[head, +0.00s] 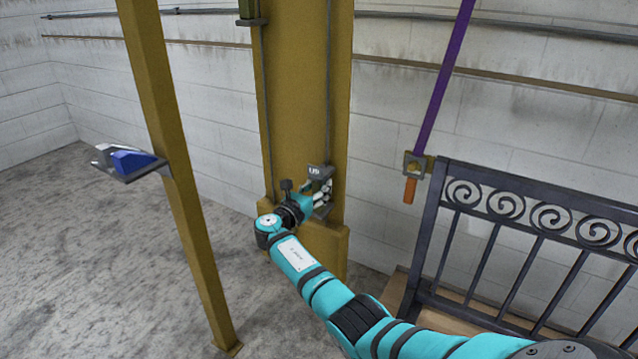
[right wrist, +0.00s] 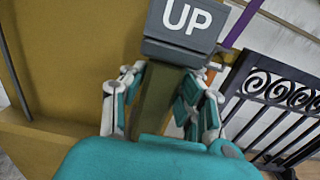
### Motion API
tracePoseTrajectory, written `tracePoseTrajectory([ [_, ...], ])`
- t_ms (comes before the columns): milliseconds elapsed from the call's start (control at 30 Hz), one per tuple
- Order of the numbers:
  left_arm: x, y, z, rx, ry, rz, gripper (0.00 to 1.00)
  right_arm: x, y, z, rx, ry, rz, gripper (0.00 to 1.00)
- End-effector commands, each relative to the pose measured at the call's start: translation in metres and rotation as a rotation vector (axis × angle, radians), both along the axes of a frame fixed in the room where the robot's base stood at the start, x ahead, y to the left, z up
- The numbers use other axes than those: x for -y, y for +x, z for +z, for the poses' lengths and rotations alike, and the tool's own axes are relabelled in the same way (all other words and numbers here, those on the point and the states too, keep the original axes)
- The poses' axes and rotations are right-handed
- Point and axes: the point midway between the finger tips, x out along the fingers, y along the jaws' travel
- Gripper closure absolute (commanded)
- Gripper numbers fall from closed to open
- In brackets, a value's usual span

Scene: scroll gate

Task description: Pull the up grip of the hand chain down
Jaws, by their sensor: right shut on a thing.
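The up grip is a grey block (head: 318,172) marked "UP", hanging on the right-hand strand of the hand chain (head: 329,80) in front of a mustard-yellow post. In the right wrist view its labelled face (right wrist: 187,22) is at the top, with an olive-grey handle part (right wrist: 156,100) below it. My right gripper (head: 322,192) is shut on the up grip, just under the label. In the right wrist view the fingers (right wrist: 168,88) are on both sides of the handle part. My left gripper is not in view.
The other chain strand (head: 264,100) carries a dark block (head: 251,14) high up. A black metal gate or railing (head: 480,210) stands at right. A purple strap (head: 445,75) hangs beside it. A thinner yellow post (head: 170,130) with a blue item (head: 130,160) stands left.

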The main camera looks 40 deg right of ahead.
Motion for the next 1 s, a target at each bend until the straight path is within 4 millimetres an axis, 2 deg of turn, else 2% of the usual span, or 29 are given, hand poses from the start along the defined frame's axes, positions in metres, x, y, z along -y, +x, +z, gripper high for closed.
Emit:
tracePoseTrajectory([
  [33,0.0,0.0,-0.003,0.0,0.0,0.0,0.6,-0.003,-0.004,-0.023,-0.024,0.026,-0.002,1.0],
  [367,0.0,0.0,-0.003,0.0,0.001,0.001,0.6,-0.003,-0.004,-0.023,-0.025,0.026,-0.001,1.0],
  [400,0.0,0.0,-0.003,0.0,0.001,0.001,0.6,-0.003,-0.004,-0.023,-0.025,0.026,-0.001,0.7],
  [600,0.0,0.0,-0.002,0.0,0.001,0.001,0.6,-0.002,-0.003,-0.018,-0.02,0.02,0.0,0.46],
  [867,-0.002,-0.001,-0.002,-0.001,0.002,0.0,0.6,-0.002,-0.003,-0.015,-0.017,0.016,0.001,0.46],
  [1000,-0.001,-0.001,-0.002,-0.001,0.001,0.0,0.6,-0.014,-0.007,-0.016,-0.017,0.016,0.004,0.46],
])
